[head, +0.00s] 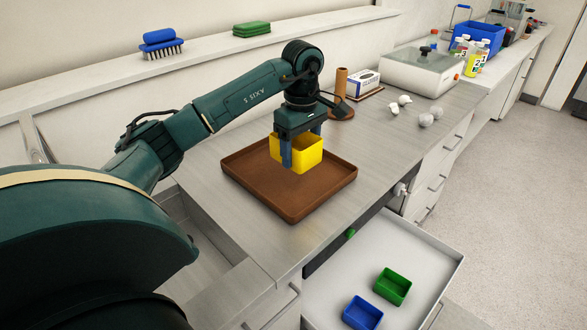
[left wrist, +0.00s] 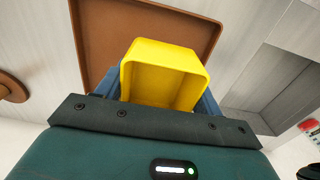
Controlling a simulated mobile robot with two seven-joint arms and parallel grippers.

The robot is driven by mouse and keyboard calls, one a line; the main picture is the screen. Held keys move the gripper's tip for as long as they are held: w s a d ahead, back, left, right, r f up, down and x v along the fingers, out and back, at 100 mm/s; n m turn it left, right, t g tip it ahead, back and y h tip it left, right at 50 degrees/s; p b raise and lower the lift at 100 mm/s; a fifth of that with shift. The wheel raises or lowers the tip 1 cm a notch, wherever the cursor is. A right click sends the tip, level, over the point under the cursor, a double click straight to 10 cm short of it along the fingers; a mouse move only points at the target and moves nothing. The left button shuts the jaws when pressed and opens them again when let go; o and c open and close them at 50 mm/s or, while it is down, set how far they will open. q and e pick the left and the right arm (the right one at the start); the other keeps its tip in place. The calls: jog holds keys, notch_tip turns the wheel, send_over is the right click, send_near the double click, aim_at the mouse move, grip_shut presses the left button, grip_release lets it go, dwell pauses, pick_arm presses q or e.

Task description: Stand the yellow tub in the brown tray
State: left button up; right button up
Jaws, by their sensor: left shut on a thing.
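The yellow tub (head: 309,151) is upright and held in my left gripper (head: 300,152), over the middle of the brown tray (head: 262,196). The gripper points down, with its blue fingers shut on the tub. I cannot tell whether the tub's base touches the tray floor. In the left wrist view the yellow tub (left wrist: 163,75) shows its open, empty inside, with the brown tray (left wrist: 95,50) behind it. The tray lies flat on the grey worktop and holds nothing else that I see. My right gripper is not in view.
An open drawer below the worktop (head: 222,225) holds a green tub (head: 392,286) and a blue tub (head: 362,313).

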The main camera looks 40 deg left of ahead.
aim_at(300, 191)
pick_arm(q)
notch_tip(300, 191, down, 8)
jog(key=shift+s+f+p, duration=0.1)
jog(key=shift+f+p, duration=0.15)
jog(key=shift+p, duration=0.25)
jog(key=o, duration=1)
jog(key=shift+f, duration=0.1)
notch_tip(300, 191, up, 12)
jog(key=shift+r+b, duration=0.15)
jog(key=shift+b, duration=0.6)
jog(key=shift+d, duration=0.1)
